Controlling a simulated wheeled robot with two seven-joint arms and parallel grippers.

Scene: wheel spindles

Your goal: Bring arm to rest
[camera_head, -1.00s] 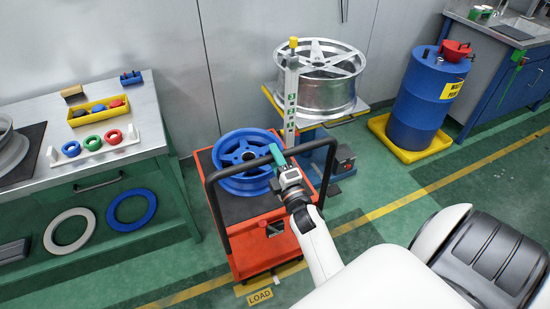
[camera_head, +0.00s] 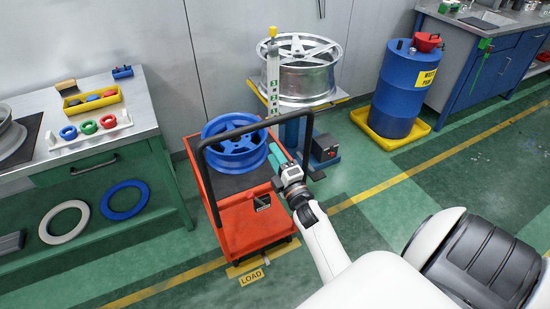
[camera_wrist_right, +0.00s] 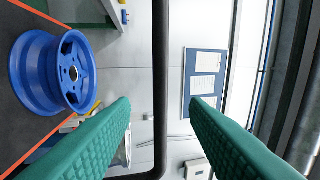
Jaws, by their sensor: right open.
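My right gripper (camera_head: 275,158) is over the right side of the red cart, at the black handle rail. Its green fingers (camera_wrist_right: 160,110) stand apart in the right wrist view, with nothing held between them. The blue wheel (camera_head: 235,141) rests on the dark top of the red cart (camera_head: 248,220), to the left of the gripper and apart from it. It also shows at the left of the right wrist view (camera_wrist_right: 52,73). The black rail (camera_wrist_right: 160,90) runs upright across that view. My left gripper is not in view.
A silver wheel (camera_head: 306,78) sits on a yellow-edged stand behind the cart. A blue drum (camera_head: 402,95) stands in a yellow tray. The workbench (camera_head: 90,160) at left holds coloured rings and a yellow bin. The green floor at right is open.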

